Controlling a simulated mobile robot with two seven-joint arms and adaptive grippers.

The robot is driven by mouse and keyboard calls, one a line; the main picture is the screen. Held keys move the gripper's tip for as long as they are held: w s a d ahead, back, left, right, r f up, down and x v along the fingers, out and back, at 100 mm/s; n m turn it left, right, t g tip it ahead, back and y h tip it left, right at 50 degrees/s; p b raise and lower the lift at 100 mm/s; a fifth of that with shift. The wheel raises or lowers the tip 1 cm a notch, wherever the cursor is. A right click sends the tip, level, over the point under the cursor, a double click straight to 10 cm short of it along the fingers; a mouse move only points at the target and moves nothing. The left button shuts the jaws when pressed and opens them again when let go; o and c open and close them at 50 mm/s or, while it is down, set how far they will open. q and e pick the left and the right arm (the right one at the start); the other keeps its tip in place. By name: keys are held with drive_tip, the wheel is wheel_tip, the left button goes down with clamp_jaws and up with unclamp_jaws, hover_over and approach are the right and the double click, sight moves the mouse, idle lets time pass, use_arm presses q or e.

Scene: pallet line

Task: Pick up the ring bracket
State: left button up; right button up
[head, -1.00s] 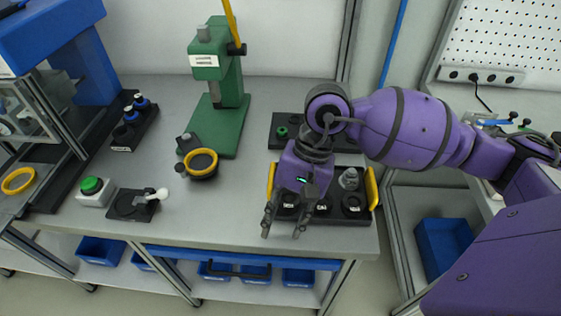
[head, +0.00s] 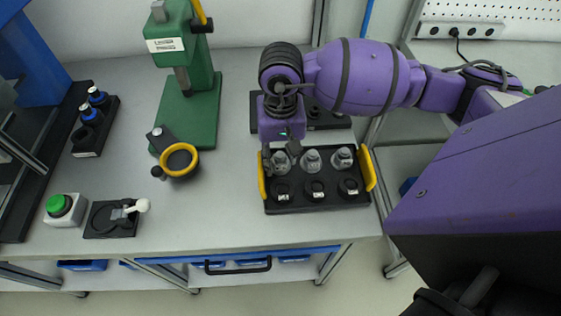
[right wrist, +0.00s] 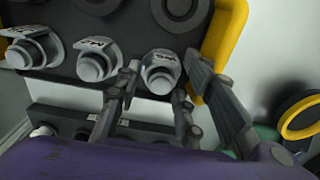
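A black tray (head: 318,207) on the bench holds three grey metal parts in its back row: left (head: 282,164), middle (head: 312,161) and right (head: 342,158). Each has a round stub and a flat, labelled plate; I take these for the ring brackets. My right gripper (head: 274,160) is at the left one, beside the yellow handle. In the right wrist view, its open fingers (right wrist: 158,92) stand on either side of this bracket (right wrist: 161,72), with gaps visible. Whether a fingertip touches it I cannot tell. My left gripper is not in view.
Yellow handles (head: 367,168) flank the tray, close to the fingers. A second black tray (head: 325,118) lies behind it. A green press (head: 192,100), a yellow ring on a dark holder (head: 180,158) and a green button box (head: 64,209) stand to the left. The bench's front middle is clear.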

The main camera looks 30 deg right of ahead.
drive_tip(key=shift+f, duration=0.4)
clamp_jaws()
drive_tip(key=shift+r, duration=0.1)
